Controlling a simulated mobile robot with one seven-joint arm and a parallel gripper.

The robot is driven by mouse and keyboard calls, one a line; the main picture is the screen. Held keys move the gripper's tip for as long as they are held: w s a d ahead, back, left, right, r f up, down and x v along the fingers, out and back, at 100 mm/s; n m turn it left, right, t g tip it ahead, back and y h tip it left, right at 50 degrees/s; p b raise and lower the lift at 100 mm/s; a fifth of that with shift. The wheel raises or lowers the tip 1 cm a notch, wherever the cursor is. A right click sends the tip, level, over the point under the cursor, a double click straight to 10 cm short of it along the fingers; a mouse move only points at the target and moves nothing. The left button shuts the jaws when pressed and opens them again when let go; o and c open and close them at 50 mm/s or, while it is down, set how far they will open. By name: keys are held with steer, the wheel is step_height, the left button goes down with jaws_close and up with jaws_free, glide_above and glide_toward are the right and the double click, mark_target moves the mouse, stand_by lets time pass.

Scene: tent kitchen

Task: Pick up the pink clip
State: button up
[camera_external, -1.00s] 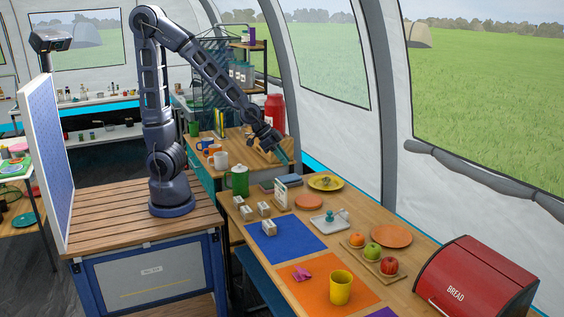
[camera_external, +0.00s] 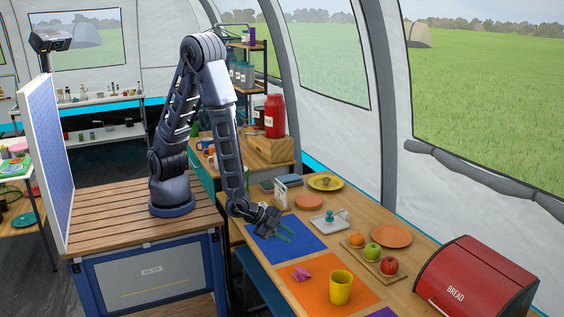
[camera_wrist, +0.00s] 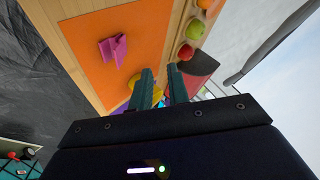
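The pink clip (camera_external: 302,274) lies on the orange mat (camera_external: 330,298) on the table, left of a yellow cup (camera_external: 341,287). In the wrist view the pink clip (camera_wrist: 114,50) lies on the orange mat (camera_wrist: 85,22), to the upper left of my fingers. My gripper (camera_external: 285,231) is above the blue mat (camera_external: 308,242), apart from the clip. Its two green fingers (camera_wrist: 163,84) are spread with a gap between them and nothing held. Part of the yellow cup is hidden behind a finger in the wrist view.
A white tray (camera_external: 318,224) with a teal item stands right of my gripper. A board with fruit (camera_external: 382,273) and a red bread box (camera_external: 475,281) are further right. An orange plate (camera_external: 391,236) lies behind the fruit.

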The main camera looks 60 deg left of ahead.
mark_target(295, 276)
steer(key=s+d+f+m+t+h, duration=0.1)
steer(key=s+d+f+m+t, duration=0.15)
steer(key=s+f+m, duration=0.45)
steer(key=shift+n, duration=0.6)
steer(key=x, duration=0.4)
steer(key=shift+w+a+f, duration=0.1)
steer(key=shift+w+f, duration=0.05)
steer(key=shift+f, duration=0.2)
steer(key=shift+x, duration=2.65)
steer(key=shift+h, duration=0.3)
jaws_close()
